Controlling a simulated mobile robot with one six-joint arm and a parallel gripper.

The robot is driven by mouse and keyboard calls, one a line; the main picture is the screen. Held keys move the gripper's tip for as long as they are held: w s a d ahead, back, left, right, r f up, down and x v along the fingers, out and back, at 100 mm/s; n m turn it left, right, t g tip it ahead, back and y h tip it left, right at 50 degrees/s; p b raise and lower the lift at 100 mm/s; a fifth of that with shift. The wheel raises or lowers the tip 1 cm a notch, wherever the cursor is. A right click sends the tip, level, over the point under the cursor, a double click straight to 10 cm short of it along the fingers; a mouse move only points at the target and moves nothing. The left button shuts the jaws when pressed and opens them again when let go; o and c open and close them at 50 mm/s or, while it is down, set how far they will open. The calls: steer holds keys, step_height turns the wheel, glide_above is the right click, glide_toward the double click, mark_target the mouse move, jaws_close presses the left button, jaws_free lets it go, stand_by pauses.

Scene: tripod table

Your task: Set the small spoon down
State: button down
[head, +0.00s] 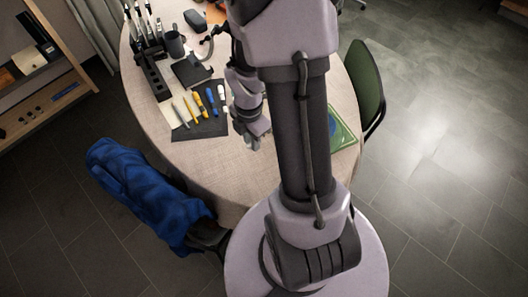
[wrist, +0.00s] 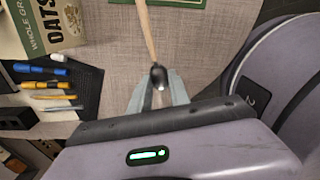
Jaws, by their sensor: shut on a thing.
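My gripper (wrist: 158,84) is shut on a long, thin thing with a pale wooden shaft and a dark end, taken as the small spoon (wrist: 148,36). The dark end sits between the fingertips in the wrist view, and the shaft runs up to the top edge. Its far end is cut off there. The beige tabletop (wrist: 112,40) lies behind it; I cannot tell whether the spoon touches it. In the head view my gripper (head: 252,135) is over the table's near part, right of the dark mat; the spoon cannot be made out there.
Several pens or markers (head: 211,98) lie on the dark mat (head: 215,127). A box of oats (wrist: 45,28) shows in the wrist view. A green flat thing (head: 343,131) lies at the table's right edge, near a green chair (head: 366,85). The front tabletop (head: 215,165) is bare.

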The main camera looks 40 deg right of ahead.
mark_target(256, 164)
steer(key=shift+n, duration=0.6)
steer(key=f+b, duration=0.1)
steer(key=f, duration=0.2)
steer(key=f+b, duration=0.2)
steer(key=f, duration=0.2)
steer(key=f+b, duration=0.2)
steer(key=f, duration=0.1)
steer(key=shift+s+d+f, duration=0.15)
steer(key=shift+s+f, duration=0.1)
steer(key=shift+s, duration=0.15)
steer(key=shift+f+b, duration=0.3)
steer(key=c, duration=1.2)
jaws_free()
